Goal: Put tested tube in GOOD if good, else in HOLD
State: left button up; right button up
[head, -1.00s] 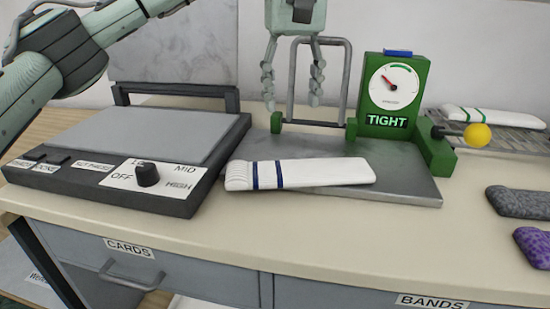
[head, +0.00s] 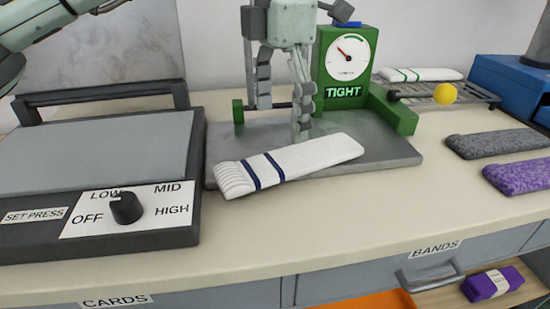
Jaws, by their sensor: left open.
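A white ribbed tube (head: 292,165) with two dark blue stripes lies flat on the grey metal plate (head: 395,155) of the green tester. The tester's dial (head: 348,56) has its needle in the upper left, and the lit sign (head: 343,92) below it reads TIGHT. My left gripper (head: 282,118) is open, fingers pointing down, just behind the tube's back edge. One fingertip comes close to the tube; I cannot tell if they touch. My right gripper is out of view. No place marked GOOD or HOLD shows.
A press (head: 95,150) with a knob (head: 126,208) stands at left. A yellow-balled lever (head: 445,94) sticks out right of the tester. A white tube with green stripes (head: 420,74) lies on a rack behind. Grey (head: 495,143) and purple (head: 520,174) tubes lie at right. The front counter is clear.

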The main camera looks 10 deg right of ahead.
aim_at(279, 160)
pick_arm(q)
notch_tip(279, 160, down, 3)
jog(key=shift+d+f, duration=0.1)
notch_tip(279, 160, down, 4)
jog(key=shift+w+f+p, duration=0.15)
jog(key=shift+f+p, duration=0.1)
jog(key=shift+p, duration=0.2)
jog(key=c, duration=1.1)
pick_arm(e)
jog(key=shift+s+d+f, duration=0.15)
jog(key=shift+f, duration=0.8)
pick_arm(q)
jog(key=shift+o, duration=0.2)
jog(key=shift+r, duration=0.1)
